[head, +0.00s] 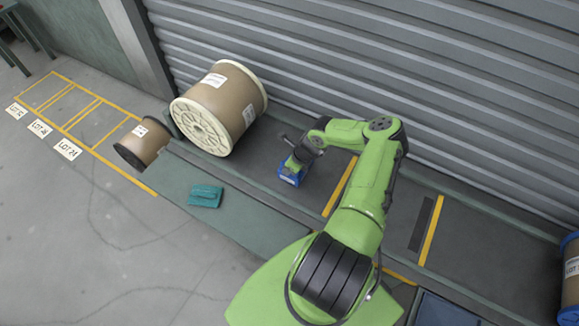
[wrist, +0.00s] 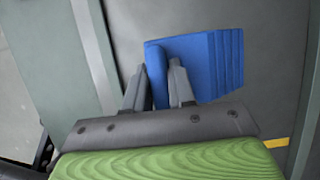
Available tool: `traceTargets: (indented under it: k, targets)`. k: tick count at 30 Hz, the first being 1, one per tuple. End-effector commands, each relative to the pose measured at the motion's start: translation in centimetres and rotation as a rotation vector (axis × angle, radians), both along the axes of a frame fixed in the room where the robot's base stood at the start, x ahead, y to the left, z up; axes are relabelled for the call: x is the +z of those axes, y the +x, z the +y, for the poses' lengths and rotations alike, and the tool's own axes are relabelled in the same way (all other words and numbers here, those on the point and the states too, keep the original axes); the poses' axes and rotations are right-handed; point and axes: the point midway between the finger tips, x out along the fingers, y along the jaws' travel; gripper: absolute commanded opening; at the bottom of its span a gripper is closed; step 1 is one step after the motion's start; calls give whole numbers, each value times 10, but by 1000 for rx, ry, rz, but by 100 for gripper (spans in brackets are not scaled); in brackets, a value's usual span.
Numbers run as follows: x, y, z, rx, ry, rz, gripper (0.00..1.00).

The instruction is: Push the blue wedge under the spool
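The blue wedge (head: 291,175) lies on the grey strip of floor along the shutter, to the right of the large spool and apart from it. In the wrist view the wedge (wrist: 200,65) has a sloped, stepped face to the right and a raised rib on its left. My gripper (wrist: 158,68) has one finger on each side of that rib, seemingly touching it. In the head view my gripper (head: 297,160) is at the wedge, its fingers mostly hidden. The large spool (head: 222,105), brown with cream flanges and a white label, lies on its side.
A smaller brown spool (head: 143,143) lies left of the large one. The ribbed shutter (head: 350,60) closes the back. Bare floor lies between wedge and large spool.

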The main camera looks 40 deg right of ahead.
Motion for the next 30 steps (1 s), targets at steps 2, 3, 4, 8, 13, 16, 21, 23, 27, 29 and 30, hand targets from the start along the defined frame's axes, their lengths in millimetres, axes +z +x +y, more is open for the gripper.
traceTargets:
  k: [2, 3, 4, 8, 13, 16, 21, 23, 27, 29, 30]
  targets:
    - [-2, -1, 0, -1, 0, 2, 36]
    - [-2, -1, 0, -1, 0, 2, 42]
    - [-1, -1, 0, -1, 0, 2, 46]
    - [-1, -1, 0, -1, 0, 2, 53]
    - [-1, -2, 0, 0, 1, 5, 53]
    - [7, -4, -1, -1, -1, 4, 53]
    - [48, -18, -7, 0, -3, 2, 53]
    - [65, -25, -10, 1, -5, 3, 53]
    - [101, -40, -14, 0, -5, 4, 53]
    - [115, -45, -17, -1, -4, 3, 53]
    - [123, -48, -18, 0, -4, 3, 53]
